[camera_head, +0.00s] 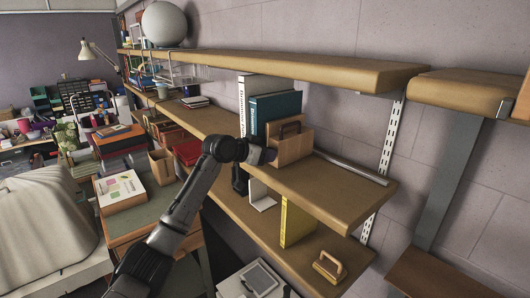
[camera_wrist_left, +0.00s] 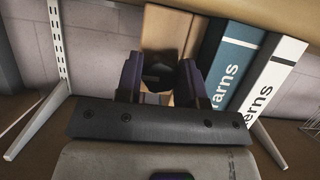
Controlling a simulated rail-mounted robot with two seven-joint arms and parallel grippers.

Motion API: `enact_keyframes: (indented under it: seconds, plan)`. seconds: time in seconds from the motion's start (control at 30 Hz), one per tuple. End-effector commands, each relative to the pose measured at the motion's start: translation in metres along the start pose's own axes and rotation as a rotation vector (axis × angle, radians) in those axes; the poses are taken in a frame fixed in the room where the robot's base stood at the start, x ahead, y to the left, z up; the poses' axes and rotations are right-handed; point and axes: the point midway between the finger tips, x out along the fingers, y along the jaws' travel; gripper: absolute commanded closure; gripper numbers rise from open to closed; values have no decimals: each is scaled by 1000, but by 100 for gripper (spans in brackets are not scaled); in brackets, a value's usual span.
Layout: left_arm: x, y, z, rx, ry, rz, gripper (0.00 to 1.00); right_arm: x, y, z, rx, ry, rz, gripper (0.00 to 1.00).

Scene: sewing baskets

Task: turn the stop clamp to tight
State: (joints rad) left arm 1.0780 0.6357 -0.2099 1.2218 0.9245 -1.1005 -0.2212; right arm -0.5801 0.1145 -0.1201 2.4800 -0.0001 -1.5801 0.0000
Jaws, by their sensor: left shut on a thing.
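A wooden block-shaped bookend (camera_head: 293,149) with a dark handle stands on the middle shelf (camera_head: 330,195), at the right end of a row of books. My left gripper (camera_head: 264,157) reaches in from the front and is against its near side. In the left wrist view the gripper (camera_wrist_left: 160,76) has its two fingers on either side of a dark part, which looks like the stop clamp (camera_wrist_left: 158,70), in front of the wooden bookend (camera_wrist_left: 166,28). The fingers are shut on it and hide much of it. Its turn setting cannot be read. My right gripper is not in view.
A teal book (camera_head: 275,108) and a white book (camera_head: 252,90) stand left of the bookend. A metal rail (camera_head: 352,168) runs to its right. The lower shelf holds a yellow book (camera_head: 297,222) and a small handled wooden piece (camera_head: 329,267). The upper shelf (camera_head: 300,68) overhangs.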

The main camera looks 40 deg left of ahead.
Motion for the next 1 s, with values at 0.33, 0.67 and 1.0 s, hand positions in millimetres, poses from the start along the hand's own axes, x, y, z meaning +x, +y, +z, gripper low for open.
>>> enact_keyframes:
  seconds: [0.33, 0.67, 1.0]
  plan:
    - [1, 0, 1, 40, -1, -18, 88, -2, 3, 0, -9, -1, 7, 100]
    - [1, 0, 1, 40, -2, -17, 63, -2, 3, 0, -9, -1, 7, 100]
    - [-1, 0, 1, 39, 0, -17, 54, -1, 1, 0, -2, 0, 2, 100]
